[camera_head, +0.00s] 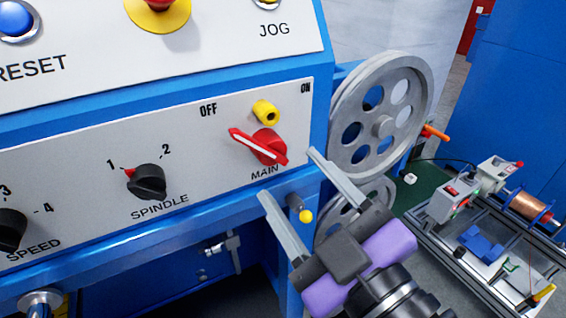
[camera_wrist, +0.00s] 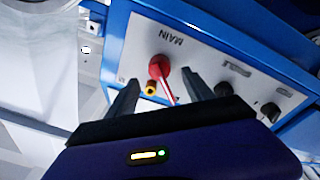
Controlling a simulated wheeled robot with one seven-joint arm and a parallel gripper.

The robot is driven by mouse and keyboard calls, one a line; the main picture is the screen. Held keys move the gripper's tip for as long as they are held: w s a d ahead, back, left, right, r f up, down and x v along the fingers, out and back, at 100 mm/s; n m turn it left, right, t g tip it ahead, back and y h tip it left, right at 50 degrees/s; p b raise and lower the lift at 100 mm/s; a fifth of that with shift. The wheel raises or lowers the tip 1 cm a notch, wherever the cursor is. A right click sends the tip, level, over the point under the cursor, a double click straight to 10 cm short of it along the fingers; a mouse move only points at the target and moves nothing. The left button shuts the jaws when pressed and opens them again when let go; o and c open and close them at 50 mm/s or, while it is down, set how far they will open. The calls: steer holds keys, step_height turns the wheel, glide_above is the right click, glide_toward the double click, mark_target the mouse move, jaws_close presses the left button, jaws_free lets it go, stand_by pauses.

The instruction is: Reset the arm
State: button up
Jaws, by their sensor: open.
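My gripper (camera_head: 287,174) is open and empty in the head view, in front of the lower right part of the control panel (camera_head: 60,170). Its two fingers point up and left, with the red MAIN switch (camera_head: 268,146) just beyond the fingertips. In the wrist view the fingers of my gripper (camera_wrist: 165,88) stand apart, and the red MAIN switch (camera_wrist: 160,68) shows between them. I cannot tell whether a finger touches the switch. The switch handle lies slanted, its left end toward OFF. A yellow part (camera_head: 265,112) sits just above the switch.
Large grey pulleys (camera_head: 385,115) stand right of the panel, close to my gripper. The SPINDLE knob (camera_head: 147,182) and SPEED knob (camera_head: 10,230) are on the left. A bench with a copper coil (camera_head: 530,205) is at the right. The blue machine edge runs below the panel.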

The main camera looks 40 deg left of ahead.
steer(key=shift+v, duration=0.95)
